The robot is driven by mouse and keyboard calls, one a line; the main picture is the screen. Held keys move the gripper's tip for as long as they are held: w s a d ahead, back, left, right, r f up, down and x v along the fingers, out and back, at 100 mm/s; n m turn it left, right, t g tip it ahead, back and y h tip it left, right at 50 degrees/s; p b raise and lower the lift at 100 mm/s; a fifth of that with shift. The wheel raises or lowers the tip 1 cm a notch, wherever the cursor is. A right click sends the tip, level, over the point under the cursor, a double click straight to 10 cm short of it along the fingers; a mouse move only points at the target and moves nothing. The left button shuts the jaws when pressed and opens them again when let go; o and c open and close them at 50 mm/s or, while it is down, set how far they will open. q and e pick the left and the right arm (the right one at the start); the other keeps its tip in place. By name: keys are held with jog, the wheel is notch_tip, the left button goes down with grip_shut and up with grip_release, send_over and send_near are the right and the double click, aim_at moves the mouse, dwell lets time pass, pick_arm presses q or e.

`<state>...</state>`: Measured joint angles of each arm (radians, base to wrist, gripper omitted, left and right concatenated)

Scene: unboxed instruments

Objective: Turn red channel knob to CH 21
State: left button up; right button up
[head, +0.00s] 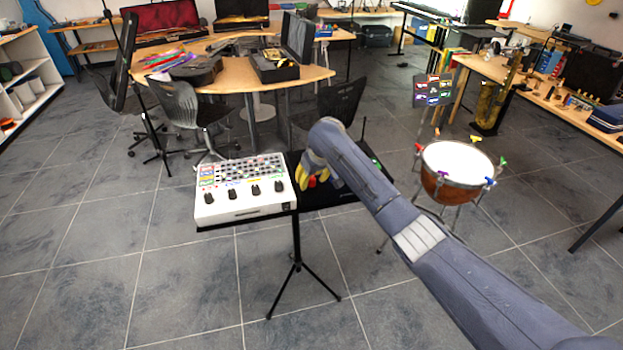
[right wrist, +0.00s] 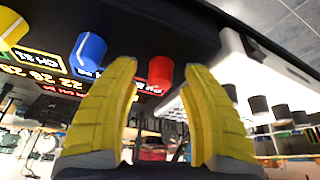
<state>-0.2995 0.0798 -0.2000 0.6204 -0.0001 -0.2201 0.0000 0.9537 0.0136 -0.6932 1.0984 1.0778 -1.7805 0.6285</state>
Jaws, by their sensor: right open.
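The red knob (right wrist: 160,72) shows between my right gripper's two yellow fingertips (right wrist: 160,68) in the right wrist view. The fingers are open, with a gap on both sides of the knob. I cannot tell whether the tips reach around it or stop short. The knob is on a black unit (right wrist: 130,20) with lit digits and upside-down labels; its setting is not readable. In the head view the right gripper (head: 304,176) points down over the black unit (head: 338,194), and the red knob (head: 311,181) shows beside the fingers. My left gripper is not in view.
A blue knob (right wrist: 88,50) and a yellow knob (right wrist: 10,28) stand in line with the red one. A white mixer (head: 243,207) with black knobs adjoins the black unit's left side on the stand (head: 297,250). A copper drum (head: 456,170) stands to the right.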

grip_shut()
dwell(0.3)
jog(key=shift+n, duration=0.4)
jog(key=n+g+y, duration=0.1)
jog(key=n, duration=0.2)
jog(key=shift+r+n, duration=0.15)
jog(key=shift+n, duration=0.25)
jog(key=n, duration=0.2)
jog(key=n+g+y, duration=0.1)
jog(key=n, duration=0.1)
jog(key=shift+a+r+n+g, duration=0.1)
jog(key=shift+n+g, duration=0.2)
jog(key=shift+n, duration=0.1)
jog(key=shift+c, duration=1.2)
grip_release()
jog(key=shift+a, duration=0.15)
jog(key=shift+o, duration=1.2)
jog(key=shift+f, duration=0.2)
